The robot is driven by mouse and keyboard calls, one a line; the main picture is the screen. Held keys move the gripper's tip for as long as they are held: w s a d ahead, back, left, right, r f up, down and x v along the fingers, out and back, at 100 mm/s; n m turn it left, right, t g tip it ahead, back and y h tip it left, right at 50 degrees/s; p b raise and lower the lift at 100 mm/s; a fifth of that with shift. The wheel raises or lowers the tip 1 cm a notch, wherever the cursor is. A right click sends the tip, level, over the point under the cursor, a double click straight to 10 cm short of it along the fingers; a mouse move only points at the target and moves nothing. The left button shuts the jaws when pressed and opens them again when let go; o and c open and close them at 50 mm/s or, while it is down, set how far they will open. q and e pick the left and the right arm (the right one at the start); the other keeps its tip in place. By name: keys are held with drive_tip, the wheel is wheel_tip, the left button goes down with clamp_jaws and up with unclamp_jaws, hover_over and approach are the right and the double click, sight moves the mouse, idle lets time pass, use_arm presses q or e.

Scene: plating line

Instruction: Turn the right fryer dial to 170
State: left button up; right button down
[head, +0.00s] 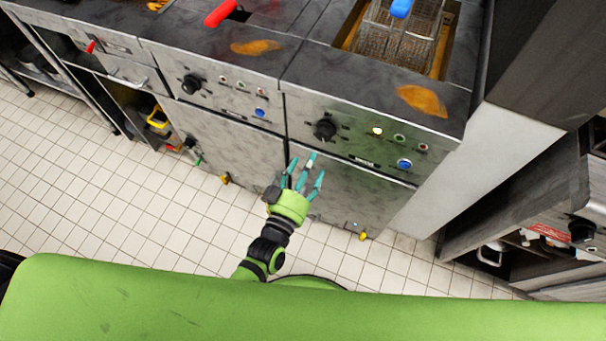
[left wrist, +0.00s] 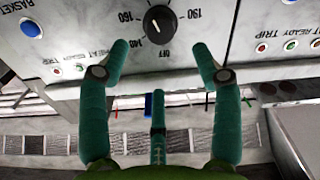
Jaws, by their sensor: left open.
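The right fryer dial (head: 325,128) is a black knob on the right fryer's steel front panel (head: 362,146). My right gripper is not in view.
The left fryer has a similar dial (head: 191,84). A lit lamp (head: 377,131) and a blue button (head: 404,164) are right of the right dial. A fryer basket (head: 395,40) sits in the top. The tiled floor (head: 130,215) is clear.

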use_arm(q)
drive_tip(key=v, duration=0.2)
drive_tip(key=shift+s+a, duration=0.15)
drive_tip(key=shift+s, duration=0.2)
drive_tip(key=s+a+f+m+g+y, duration=0.1)
drive_tip(key=s+a+f+g, duration=0.2)
drive_tip(key=f, duration=0.5)
drive_tip(key=s+a+f+g+y, duration=0.15)
drive_tip(key=s+f, duration=0.25)
drive_tip(key=f, duration=0.4)
drive_tip(key=s+a+f+m+g, duration=0.1)
drive_tip(key=s+a+f+g, duration=0.25)
drive_tip(key=f, duration=0.45)
drive_tip(key=s+a+f+g+y, duration=0.1)
drive_tip(key=s+a+f+g, duration=0.3)
drive_tip(key=s, duration=0.6)
drive_tip(key=s+a+f+g+y, duration=0.2)
drive_tip(key=s+a+f+g, duration=0.2)
drive_tip(key=s, duration=0.7)
wheel_tip(320, 180, down, 4)
drive_tip(key=a, duration=0.2)
drive_tip(key=shift+s+a+f+m, duration=0.2)
drive_tip(key=shift+s+a+m, duration=0.05)
drive_tip(key=shift+a+m, duration=0.15)
